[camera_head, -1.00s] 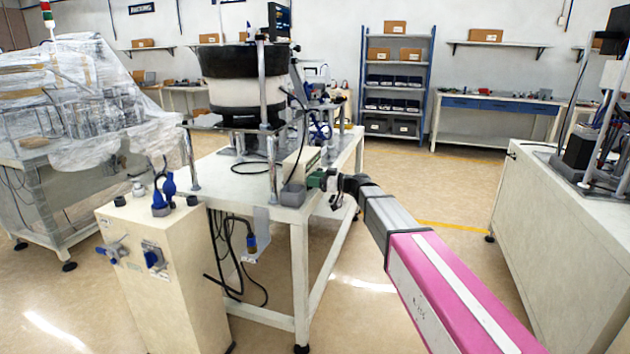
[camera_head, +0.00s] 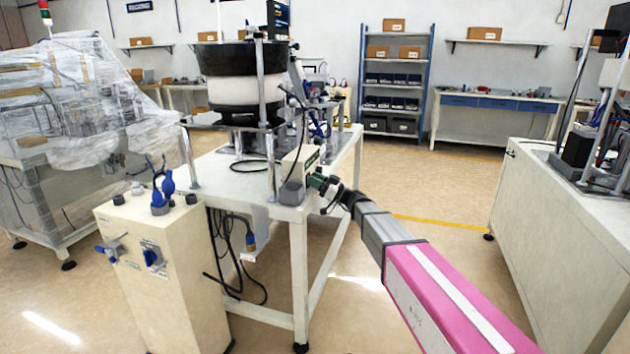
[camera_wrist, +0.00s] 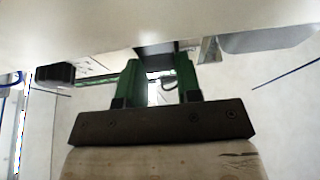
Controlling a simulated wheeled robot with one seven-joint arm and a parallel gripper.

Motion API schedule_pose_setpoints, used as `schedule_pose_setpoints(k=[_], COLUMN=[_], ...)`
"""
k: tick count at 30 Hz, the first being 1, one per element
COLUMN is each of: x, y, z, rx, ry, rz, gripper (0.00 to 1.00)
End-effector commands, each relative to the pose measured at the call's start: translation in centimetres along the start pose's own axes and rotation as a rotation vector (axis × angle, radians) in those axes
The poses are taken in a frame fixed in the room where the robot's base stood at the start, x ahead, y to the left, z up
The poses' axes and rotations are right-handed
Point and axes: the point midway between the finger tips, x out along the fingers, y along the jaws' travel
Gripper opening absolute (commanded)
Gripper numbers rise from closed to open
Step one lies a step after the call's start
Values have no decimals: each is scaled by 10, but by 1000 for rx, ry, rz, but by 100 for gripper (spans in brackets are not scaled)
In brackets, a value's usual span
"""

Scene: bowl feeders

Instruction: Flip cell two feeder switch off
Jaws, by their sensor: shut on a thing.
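The bowl feeder (camera_head: 235,90), a black and white drum, stands on a white-topped table (camera_head: 225,172). A small cream control box (camera_head: 298,168) sits at the table's right edge, beside the feeder. My gripper (camera_head: 318,182) is against the right side of this box. In the wrist view its two green fingers (camera_wrist: 160,88) reach up to the box's underside or face, with a small part between them. The gripper is shut on what appears to be the feeder switch; the switch itself is mostly hidden, and its position cannot be read.
A cream cabinet (camera_head: 165,275) with blue knobs stands at the front left. Cables hang below the feeder table. A plastic-wrapped machine (camera_head: 75,100) is at left, another white bench (camera_head: 550,215) at right. Floor between the tables is clear.

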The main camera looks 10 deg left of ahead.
Motion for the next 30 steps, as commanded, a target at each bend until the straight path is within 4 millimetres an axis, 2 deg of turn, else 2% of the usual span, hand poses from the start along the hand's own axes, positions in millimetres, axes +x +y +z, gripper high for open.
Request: schedule_pose_setpoints(k=[8,9,11,22,26,30], x=[0,0,0,-5,-20,-47], y=[0,0,0,0,0,0], z=[0,0,0,0,0,0], rx=[0,0,0,0,0,-1], ry=[3,2,2,1,1,1], rz=[-1,-1,-1,1,2,3], gripper=[8,38,57,57,57,57])
